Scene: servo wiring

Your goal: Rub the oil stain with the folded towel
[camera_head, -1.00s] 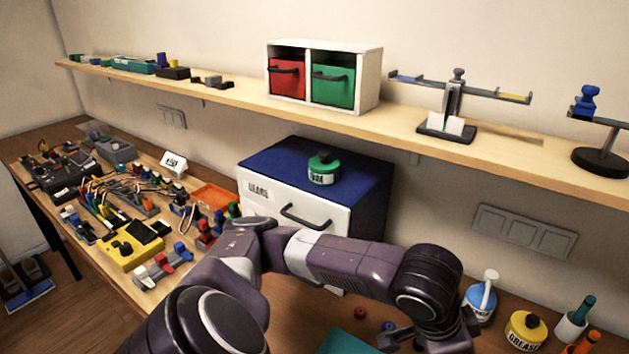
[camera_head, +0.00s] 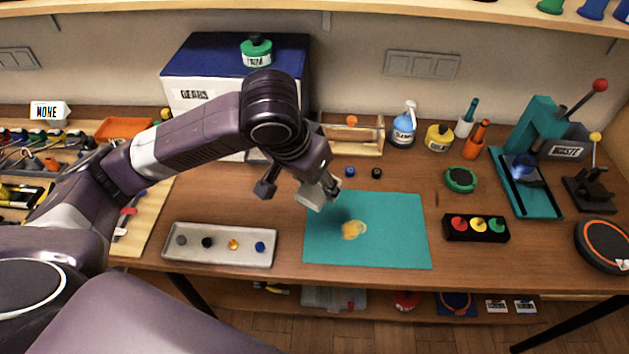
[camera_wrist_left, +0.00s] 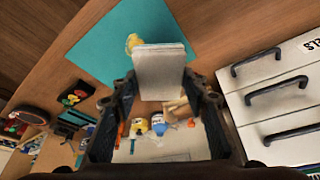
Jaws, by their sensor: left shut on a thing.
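A light grey folded towel (camera_head: 316,194) is held in my left gripper (camera_head: 321,180), above the back left corner of the teal mat (camera_head: 400,250). In the left wrist view the towel (camera_wrist_left: 160,68) stands between the two shut fingers. An irregular yellowish patch, the oil stain (camera_head: 354,229), lies near the middle of the mat. The towel is apart from it, up and to its left. The stain (camera_wrist_left: 132,42) shows partly beside the towel in the left wrist view. My right gripper is not in view.
A grey tray (camera_head: 220,258) with several small round parts lies left of the mat. A black box with coloured buttons (camera_head: 476,239) is to its right. Small knobs, a wooden rack (camera_head: 362,143) and bottles (camera_head: 403,128) stand behind. The mat is otherwise clear.

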